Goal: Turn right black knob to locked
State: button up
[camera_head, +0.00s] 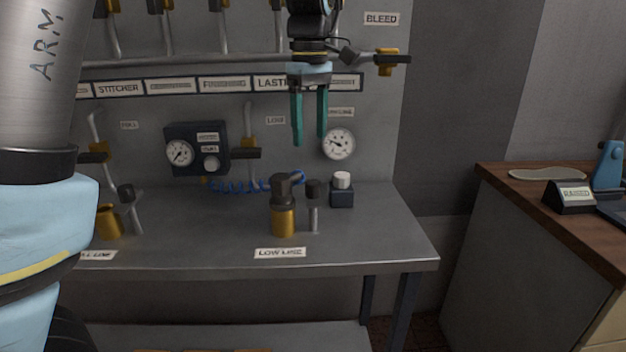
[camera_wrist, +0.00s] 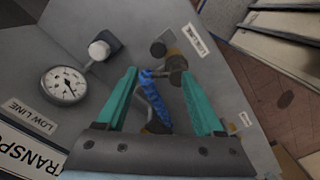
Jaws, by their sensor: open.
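The low line unit on the bench has a thick black knob (camera_head: 283,186) on a brass body (camera_head: 284,220). A smaller black knob (camera_head: 314,189) on a grey post stands just right of it. Another black knob (camera_head: 126,192) stands farther left beside a brass body. My gripper (camera_head: 310,140) is open and empty, pointing down above and apart from the low line knobs. In the wrist view my gripper's teal fingers (camera_wrist: 158,74) frame a blue coiled hose (camera_wrist: 153,95); a dark knob (camera_wrist: 177,63) shows near the right fingertip. Knob position markings are not readable.
A white knob (camera_head: 342,180) on a dark block stands to the right. A round gauge (camera_head: 339,143) and a gauge panel (camera_head: 197,149) are on the wall behind. Pipes and a bleed valve (camera_head: 386,60) are above. The bench front (camera_head: 370,245) is clear.

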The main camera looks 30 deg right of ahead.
aim_at(313, 182)
jog(key=f, duration=0.7)
jog(key=f+p, duration=0.1)
jog(key=f, duration=0.2)
jog(key=shift+s+d+f, duration=0.2)
jog(key=shift+d+f, duration=0.05)
jog(key=shift+f, duration=0.05)
grip_shut()
